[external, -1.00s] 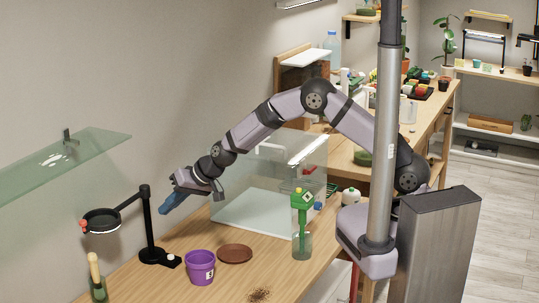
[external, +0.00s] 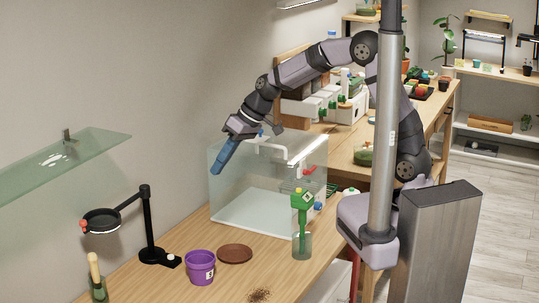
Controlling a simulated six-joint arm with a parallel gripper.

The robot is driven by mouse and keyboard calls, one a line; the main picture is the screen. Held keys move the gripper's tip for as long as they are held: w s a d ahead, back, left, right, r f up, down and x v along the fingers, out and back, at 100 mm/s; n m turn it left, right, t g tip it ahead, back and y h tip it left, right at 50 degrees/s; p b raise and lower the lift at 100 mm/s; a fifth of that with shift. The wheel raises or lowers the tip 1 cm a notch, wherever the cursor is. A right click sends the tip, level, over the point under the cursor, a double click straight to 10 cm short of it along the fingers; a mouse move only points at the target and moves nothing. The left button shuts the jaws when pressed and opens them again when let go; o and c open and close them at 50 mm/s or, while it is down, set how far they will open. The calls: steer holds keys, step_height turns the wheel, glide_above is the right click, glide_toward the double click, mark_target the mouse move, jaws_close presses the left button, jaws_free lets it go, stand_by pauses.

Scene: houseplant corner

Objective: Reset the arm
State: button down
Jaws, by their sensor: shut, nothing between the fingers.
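My gripper (external: 222,158) has blue fingers and is shut with nothing between them. It points down and to the left, in the air by the upper left part of the clear glass tank (external: 262,185). My arm arches up and back from its base at the right. Whether the fingers are in front of the tank or over it is hard to tell from this view.
A purple pot (external: 200,267), a brown saucer (external: 235,253) and spilled soil (external: 259,295) are on the wooden bench. A black magnifier stand (external: 148,230) is at left, below a glass shelf (external: 65,165). A green-handled tool stands in a glass jar (external: 302,245).

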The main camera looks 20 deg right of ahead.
steer(key=s+d+f+m+h+b, duration=0.2)
steer(key=d+f, duration=0.3)
steer(key=d, duration=0.8)
steer(key=s+d+f+m+g+h+b, duration=0.1)
steer(key=s+d+f+m, duration=0.3)
steer(key=d, duration=1)
steer(key=s+d+f+m+h+b, duration=0.3)
steer(key=d+f, duration=0.3)
steer(key=d, duration=0.7)
steer(key=shift+s+d+b, duration=0.2)
steer(key=shift+s+b, duration=0.3)
steer(key=shift+s, duration=0.35)
steer(key=shift+w+r, duration=0.1)
steer(key=shift+w, duration=0.05)
